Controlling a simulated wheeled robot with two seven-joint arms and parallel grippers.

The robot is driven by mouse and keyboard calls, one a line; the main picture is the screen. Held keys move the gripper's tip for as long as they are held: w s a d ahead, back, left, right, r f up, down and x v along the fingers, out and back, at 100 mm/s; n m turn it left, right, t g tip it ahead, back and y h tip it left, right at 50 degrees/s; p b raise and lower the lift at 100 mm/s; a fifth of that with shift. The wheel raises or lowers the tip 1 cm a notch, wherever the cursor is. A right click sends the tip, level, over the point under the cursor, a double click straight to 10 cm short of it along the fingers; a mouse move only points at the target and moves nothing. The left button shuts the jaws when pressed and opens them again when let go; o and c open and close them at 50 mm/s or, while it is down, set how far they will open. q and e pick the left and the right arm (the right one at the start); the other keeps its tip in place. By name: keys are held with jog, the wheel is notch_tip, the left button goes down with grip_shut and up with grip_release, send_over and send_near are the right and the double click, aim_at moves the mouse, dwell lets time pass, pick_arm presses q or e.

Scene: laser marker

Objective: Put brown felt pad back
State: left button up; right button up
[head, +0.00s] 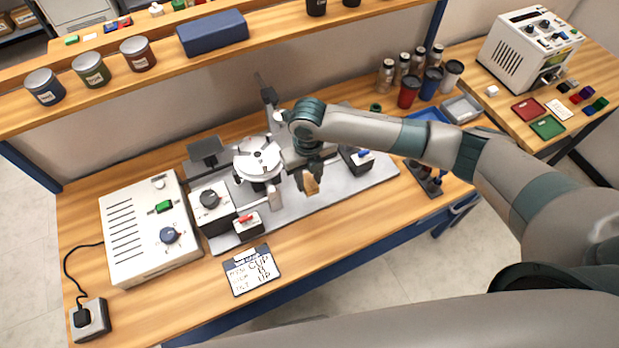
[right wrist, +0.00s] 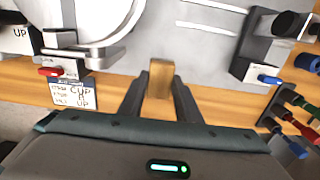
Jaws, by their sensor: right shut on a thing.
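The brown felt pad (head: 311,185) is a small tan-brown block. My right gripper (head: 307,178) is shut on it and holds it over the front edge of the grey machine plate (head: 345,190). In the right wrist view the pad (right wrist: 160,80) stands between the two dark fingers of the gripper (right wrist: 160,92). I cannot tell how high it is above the plate. My left gripper is not in view.
The laser marker's round white chuck (head: 258,158) stands left of the gripper. A red-lever block (head: 249,224) and a blue-lever block (head: 358,158) flank it. A small tool rack (head: 424,178) stands to the right. A cup-labelled card (head: 251,270) lies in front. Bare wood runs along the front edge.

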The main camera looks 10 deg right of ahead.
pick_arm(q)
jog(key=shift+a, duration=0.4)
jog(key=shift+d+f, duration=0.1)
